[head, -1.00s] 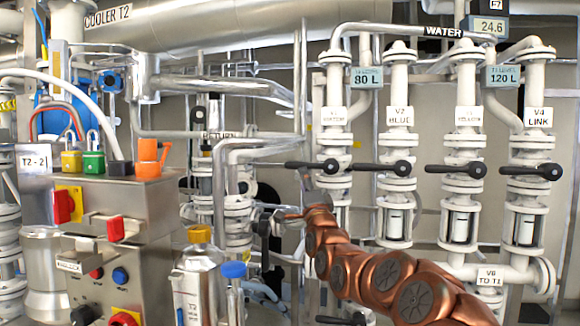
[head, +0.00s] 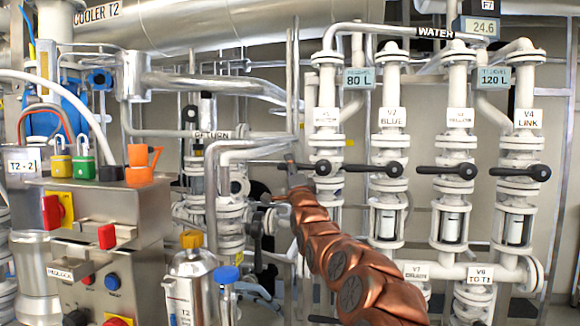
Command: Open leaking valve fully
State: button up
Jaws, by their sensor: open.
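Several white vertical valve columns stand on the right, each with a black lever lying about level. They are the V1 valve lever (head: 322,168), V2 valve lever (head: 393,169), V3 valve lever (head: 467,171) and V4 valve lever (head: 540,172). I cannot tell from this view which valve leaks; no drip or spray shows. My copper-coloured arm reaches up from the lower right. My gripper (head: 289,168) is open at the left end of the V1 lever and partly overlaps it. The jaws are small here, and I cannot tell whether they touch the lever.
Grey pipes run close left of my gripper.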

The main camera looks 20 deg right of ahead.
jog(key=shift+w+r, duration=0.1)
jog(key=shift+r, duration=0.05)
jog(key=shift+c, duration=0.2)
grip_shut()
dwell(0.6)
